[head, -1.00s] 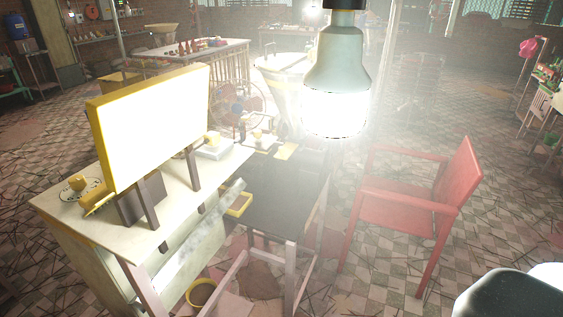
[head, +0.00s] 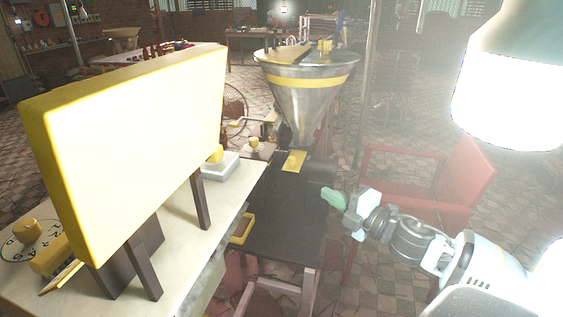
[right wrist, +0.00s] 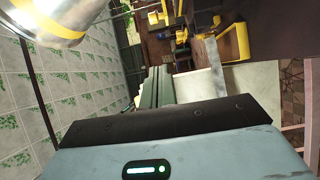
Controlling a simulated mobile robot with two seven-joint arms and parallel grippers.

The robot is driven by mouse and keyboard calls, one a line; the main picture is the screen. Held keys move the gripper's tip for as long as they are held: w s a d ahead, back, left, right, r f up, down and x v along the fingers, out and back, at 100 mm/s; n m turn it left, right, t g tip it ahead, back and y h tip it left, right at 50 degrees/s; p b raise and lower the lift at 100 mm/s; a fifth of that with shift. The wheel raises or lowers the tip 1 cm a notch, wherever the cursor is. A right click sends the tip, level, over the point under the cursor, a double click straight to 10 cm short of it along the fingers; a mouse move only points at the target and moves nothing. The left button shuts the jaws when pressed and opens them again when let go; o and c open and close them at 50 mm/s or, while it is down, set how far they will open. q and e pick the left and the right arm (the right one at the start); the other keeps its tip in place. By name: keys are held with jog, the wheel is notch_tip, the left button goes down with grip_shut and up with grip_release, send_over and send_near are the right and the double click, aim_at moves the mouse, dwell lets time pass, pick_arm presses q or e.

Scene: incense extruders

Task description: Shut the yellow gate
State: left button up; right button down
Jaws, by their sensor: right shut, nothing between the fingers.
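A steel hopper (head: 306,100) with a yellow band stands at the back end of a dark bench (head: 275,220). A flat yellow plate (head: 293,161) sits at the hopper's foot; it looks like the gate, but I cannot tell if it is open or shut. The hopper also shows at the upper left of the right wrist view (right wrist: 55,18). My right gripper (head: 333,197) is shut and empty, above the bench's right edge, nearer than the plate and apart from it. Its greenish fingers show in the right wrist view (right wrist: 155,88). My left gripper is out of view.
A large yellow-edged panel (head: 135,140) stands on the pale table (head: 205,235) at left. A yellow frame (head: 242,230) is at the bench's left side. A red chair (head: 430,180) stands behind my right arm. A bright lamp (head: 510,95) hangs at upper right.

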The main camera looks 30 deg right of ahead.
send_near(294, 159)
jog(key=w+a, duration=0.4)
jog(key=w, duration=0.1)
pick_arm(q)
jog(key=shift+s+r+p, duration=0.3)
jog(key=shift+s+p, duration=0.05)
jog(key=shift+p, duration=0.1)
pick_arm(e)
jog(key=shift+w+d+f, duration=0.4)
jog(key=shift+w+d, duration=0.3)
jog(key=shift+w, duration=0.05)
